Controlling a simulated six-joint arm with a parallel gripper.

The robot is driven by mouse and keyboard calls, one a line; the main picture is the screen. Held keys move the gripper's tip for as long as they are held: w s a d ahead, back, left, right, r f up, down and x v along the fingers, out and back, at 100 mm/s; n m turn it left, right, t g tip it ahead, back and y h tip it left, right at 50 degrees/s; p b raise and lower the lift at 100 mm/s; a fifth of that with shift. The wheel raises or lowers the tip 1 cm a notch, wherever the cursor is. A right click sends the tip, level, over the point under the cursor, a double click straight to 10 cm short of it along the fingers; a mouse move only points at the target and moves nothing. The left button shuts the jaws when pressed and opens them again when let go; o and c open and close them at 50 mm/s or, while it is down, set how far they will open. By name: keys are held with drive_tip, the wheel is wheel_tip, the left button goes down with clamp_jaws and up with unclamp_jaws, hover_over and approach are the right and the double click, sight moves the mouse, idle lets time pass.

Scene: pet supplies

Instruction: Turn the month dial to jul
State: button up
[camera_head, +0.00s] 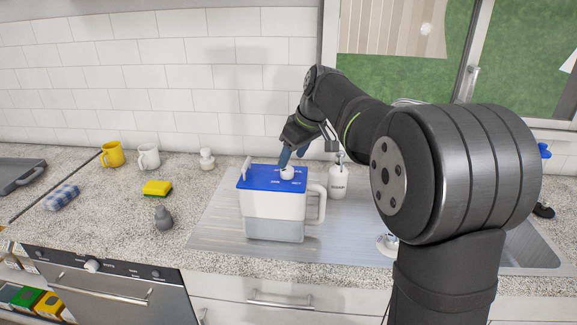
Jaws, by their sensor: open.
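A pitcher (275,207) with a white body, clear lower part and white handle on the right stands upright on the steel drainboard. Its blue lid (258,177) carries small white markings, too small to read. A small white round dial (287,174) sits on the lid toward the back right. My gripper (285,164) points down at the dial, its blue fingers just above or beside it. The gripper is open. I cannot tell whether the fingers touch the dial, and the far finger is partly hidden.
The drainboard (218,228) is clear left of the pitcher.

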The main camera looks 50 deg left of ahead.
sight(287, 169)
drive_tip(key=shift+x, duration=2.25)
drive_tip(key=shift+c, duration=0.3)
drive_tip(key=c, duration=0.9)
